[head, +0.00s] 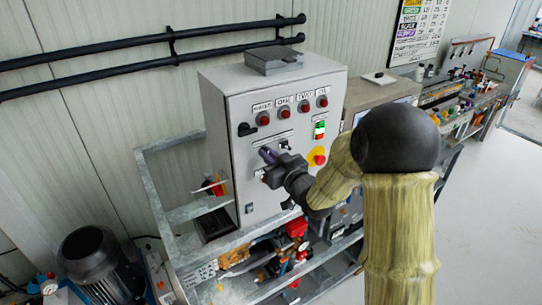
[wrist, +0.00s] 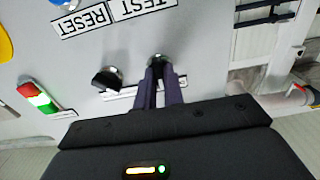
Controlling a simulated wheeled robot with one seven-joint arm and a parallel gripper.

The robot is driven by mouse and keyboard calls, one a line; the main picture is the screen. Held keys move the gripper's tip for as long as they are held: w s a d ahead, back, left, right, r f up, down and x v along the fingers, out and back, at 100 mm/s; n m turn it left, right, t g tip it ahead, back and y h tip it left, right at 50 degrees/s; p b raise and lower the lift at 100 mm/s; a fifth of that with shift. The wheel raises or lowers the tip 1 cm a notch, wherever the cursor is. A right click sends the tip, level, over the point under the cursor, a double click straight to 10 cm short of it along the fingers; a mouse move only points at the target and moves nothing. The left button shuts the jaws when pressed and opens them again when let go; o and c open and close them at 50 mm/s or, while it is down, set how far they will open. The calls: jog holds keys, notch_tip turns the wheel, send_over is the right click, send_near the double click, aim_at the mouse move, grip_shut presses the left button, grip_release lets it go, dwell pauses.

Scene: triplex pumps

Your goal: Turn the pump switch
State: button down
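The grey control cabinet (head: 262,120) stands upright left of centre in the head view. Its front carries dark rotary switches in a row at mid height. My gripper (head: 268,155) is at this row, its purple fingers reaching to the panel. In the wrist view my gripper's fingers (wrist: 158,82) are close together at one rotary switch (wrist: 157,60). Only that switch's metal base shows clearly; the fingers hide its handle. The fingers appear closed around the handle with a narrow gap. A second black switch (wrist: 107,78) sits just left of them, apart.
Red buttons (head: 305,107) and a red-green indicator (head: 319,129) are above my gripper. A red emergency stop on yellow (head: 318,157) is close to my arm. Metal frame rails (head: 168,190) surround the cabinet. A motor (head: 95,262) stands lower left. Floor at right is clear.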

jog(key=shift+w+d, duration=0.1)
jog(key=shift+d, duration=0.1)
jog(key=shift+m+b, duration=0.3)
jog(key=shift+m, duration=0.1)
jog(key=m+b, duration=0.2)
jog(key=m, duration=0.6)
jog(key=shift+b, duration=0.4)
jog(key=c, duration=1.5)
grip_release()
